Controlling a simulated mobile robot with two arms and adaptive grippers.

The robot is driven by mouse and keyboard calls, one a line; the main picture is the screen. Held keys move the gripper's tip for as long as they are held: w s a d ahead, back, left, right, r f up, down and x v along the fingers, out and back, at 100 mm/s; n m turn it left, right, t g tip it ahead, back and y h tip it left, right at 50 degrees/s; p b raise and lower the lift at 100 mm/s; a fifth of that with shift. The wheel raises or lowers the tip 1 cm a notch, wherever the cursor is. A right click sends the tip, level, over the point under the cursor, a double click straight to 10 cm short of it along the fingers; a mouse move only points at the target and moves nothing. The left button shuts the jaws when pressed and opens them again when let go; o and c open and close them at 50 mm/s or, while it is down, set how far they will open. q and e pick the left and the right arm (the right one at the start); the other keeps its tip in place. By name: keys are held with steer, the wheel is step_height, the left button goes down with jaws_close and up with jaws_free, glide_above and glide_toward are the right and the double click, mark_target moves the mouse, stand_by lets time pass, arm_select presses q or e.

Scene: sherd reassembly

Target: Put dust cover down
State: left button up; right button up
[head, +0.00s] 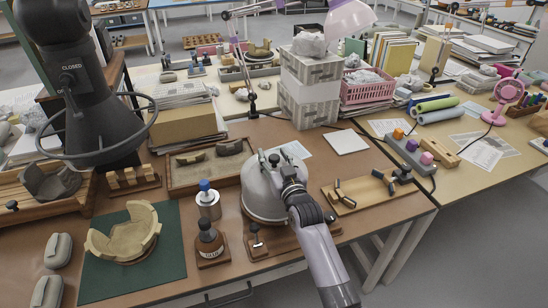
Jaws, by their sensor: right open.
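The dust cover (259,199) looks like a pale grey dome with a dark knob on top. It stands upright near the middle of the table, and its lower edge appears to rest on a wooden base (285,240). My right gripper (277,163) is open at the top of the dome, close to the knob. My wrist and arm hide the dome's right side and part of the fingers, so I cannot tell whether they touch the knob. My left gripper is not in view.
A partly built bowl (124,238) sits on a green mat (170,271) to the left. A blue-capped bottle (208,202) and a brown glue bottle (209,240) stand just left of the dome. A sherd tray (183,185) lies behind. A wooden clamp board (352,204) lies right.

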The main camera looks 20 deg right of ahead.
steer(key=shift+r, duration=0.5)
steer(key=s, duration=1.2)
steer(key=shift+d, duration=0.2)
